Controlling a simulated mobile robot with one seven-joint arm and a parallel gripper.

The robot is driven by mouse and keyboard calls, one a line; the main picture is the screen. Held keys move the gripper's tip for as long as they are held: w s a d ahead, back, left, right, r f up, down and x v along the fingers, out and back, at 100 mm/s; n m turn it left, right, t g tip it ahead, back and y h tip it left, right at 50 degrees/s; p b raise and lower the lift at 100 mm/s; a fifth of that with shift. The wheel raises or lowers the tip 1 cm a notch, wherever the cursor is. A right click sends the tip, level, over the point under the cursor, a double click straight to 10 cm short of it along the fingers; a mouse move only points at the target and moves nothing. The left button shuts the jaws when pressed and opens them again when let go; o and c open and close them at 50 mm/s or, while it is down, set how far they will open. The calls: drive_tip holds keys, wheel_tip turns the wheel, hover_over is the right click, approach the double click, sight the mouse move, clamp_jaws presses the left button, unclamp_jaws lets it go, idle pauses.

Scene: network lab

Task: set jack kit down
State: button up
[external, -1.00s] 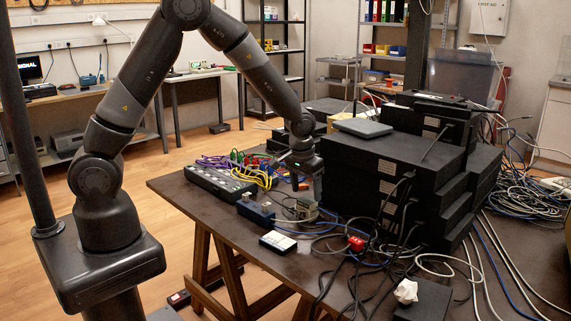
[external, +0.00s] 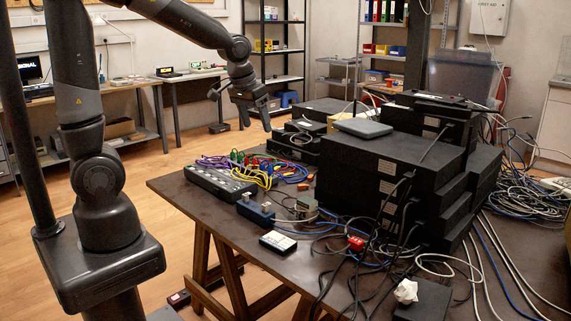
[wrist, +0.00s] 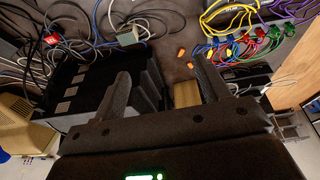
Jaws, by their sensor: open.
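My gripper (external: 256,122) is raised above the far left edge of the dark table, beyond the colored cables. In the wrist view its two fingers (wrist: 160,78) stand wide apart with nothing held between them. I cannot tell for sure which thing is the jack kit. Two small orange pieces (wrist: 186,59) lie on the table, ahead of the fingers and apart from them. A small grey-green box (wrist: 128,37) lies on the table; it also shows in the external view (external: 306,207). A tan block shows beyond the finger gap (wrist: 186,95), partly hidden.
A patch panel (external: 215,184) with yellow, purple, red and green cables is on the table's left. Large stacked black units (external: 352,172) fill the middle. A blue device (external: 255,208) and a white-topped box (external: 278,242) sit in front. Loose cables cover the right side.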

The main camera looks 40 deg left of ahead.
drive_tip(key=s+a+r+t, duration=0.1)
drive_tip(key=s+a+r, duration=0.2)
drive_tip(key=s, duration=0.5)
drive_tip(key=s+a+r+t, duration=0.1)
drive_tip(key=s+a+r, duration=0.2)
drive_tip(key=s+a, duration=0.3)
drive_tip(key=shift+s+r, duration=0.3)
drive_tip(key=shift+s, duration=1.35)
